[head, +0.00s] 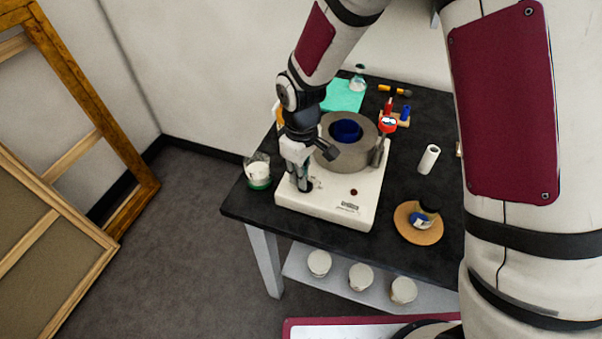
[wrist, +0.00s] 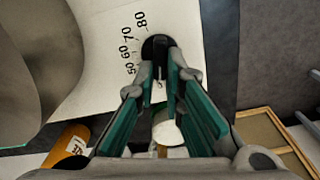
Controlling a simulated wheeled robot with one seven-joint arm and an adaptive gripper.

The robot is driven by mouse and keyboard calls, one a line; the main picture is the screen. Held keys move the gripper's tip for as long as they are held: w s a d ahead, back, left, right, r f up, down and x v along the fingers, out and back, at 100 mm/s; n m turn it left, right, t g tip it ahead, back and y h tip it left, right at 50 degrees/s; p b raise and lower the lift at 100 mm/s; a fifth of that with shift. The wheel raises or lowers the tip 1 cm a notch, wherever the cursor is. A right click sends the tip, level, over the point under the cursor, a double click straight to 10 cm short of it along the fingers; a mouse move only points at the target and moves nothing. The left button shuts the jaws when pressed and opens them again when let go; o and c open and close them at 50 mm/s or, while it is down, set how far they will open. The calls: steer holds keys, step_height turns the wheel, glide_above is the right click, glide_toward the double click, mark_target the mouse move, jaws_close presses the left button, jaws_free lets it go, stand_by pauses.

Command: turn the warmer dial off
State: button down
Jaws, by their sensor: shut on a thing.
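The warmer (head: 330,211) is a white box on the dark table, with a thick grey ring (head: 359,158) and a blue pot (head: 346,130) on top. My gripper (head: 303,182) points down at the front left of the warmer and covers most of the dial there. In the wrist view, the black dial (wrist: 155,45) sits beside a printed scale with 50, 60, 70 and 80. My gripper's green-padded fingers (wrist: 160,78) are shut on the dial. Where the dial points is hard to tell. A dark red spot (head: 354,192) shows on the warmer's front right.
A glass jar (head: 258,171) stands close to the warmer's left side. A round tan board (head: 418,223) with small items lies to the right, near a white roll (head: 429,158). A teal sheet (head: 344,95) is behind. White jars (head: 360,276) stand on the lower shelf.

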steer(key=c, duration=1.7)
jaws_free()
steer(key=shift+r, duration=0.1)
step_height(320, 180, up, 12)
steer(key=shift+f, duration=0.1)
